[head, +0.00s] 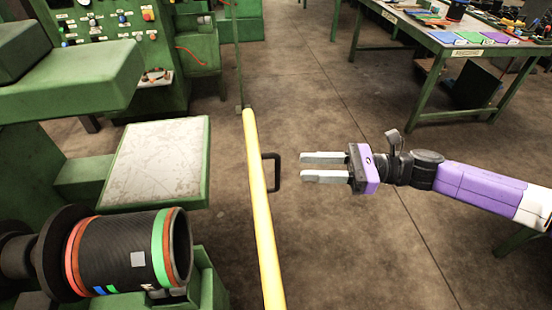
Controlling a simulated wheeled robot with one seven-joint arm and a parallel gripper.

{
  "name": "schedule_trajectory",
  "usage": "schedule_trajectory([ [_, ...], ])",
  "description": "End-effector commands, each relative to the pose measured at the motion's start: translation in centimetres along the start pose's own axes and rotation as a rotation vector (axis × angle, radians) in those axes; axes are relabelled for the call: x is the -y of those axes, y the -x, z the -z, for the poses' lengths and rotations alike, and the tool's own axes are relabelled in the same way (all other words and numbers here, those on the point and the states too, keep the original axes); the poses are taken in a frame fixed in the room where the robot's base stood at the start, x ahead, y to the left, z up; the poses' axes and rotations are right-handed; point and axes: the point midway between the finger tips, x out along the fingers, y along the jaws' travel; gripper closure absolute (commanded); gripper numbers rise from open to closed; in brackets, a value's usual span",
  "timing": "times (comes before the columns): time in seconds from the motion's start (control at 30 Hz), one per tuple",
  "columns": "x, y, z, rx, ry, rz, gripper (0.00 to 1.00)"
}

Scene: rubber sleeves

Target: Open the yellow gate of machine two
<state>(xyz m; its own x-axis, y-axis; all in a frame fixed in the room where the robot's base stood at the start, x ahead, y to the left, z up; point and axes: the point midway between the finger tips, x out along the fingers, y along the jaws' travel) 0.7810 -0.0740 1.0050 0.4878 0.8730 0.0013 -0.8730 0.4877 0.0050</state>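The yellow gate (258,190) shows as a long yellow bar running from a thin green post near the top middle down to the bottom edge. A black handle (277,172) sticks out from its right side. My gripper (304,167) is to the right of the handle, with its two pale fingers apart and pointing left at it. The fingers are open and empty, with a small gap between their tips and the handle in the picture. I cannot tell the height difference between them. The lower part of the gate is out of view.
A green machine (58,95) with a metal plate (160,160) and a dark cylinder with coloured bands (125,250) stands left of the gate. A green workbench (440,50) with coloured mats is at the upper right. The floor (350,250) right of the gate is clear.

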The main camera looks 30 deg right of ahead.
Motion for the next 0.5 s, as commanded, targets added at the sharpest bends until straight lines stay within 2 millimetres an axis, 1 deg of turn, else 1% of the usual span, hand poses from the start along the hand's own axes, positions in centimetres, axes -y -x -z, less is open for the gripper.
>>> schedule_trajectory([
  [0.17,-0.1,-1.7,-0.1,0.000,0.010,-0.003,0.66],
  [0.4,-0.1,-5.4,-0.1,-0.001,0.007,-0.002,0.66],
  [0.5,-0.1,-6.6,-0.1,0.000,0.008,-0.001,0.66],
])
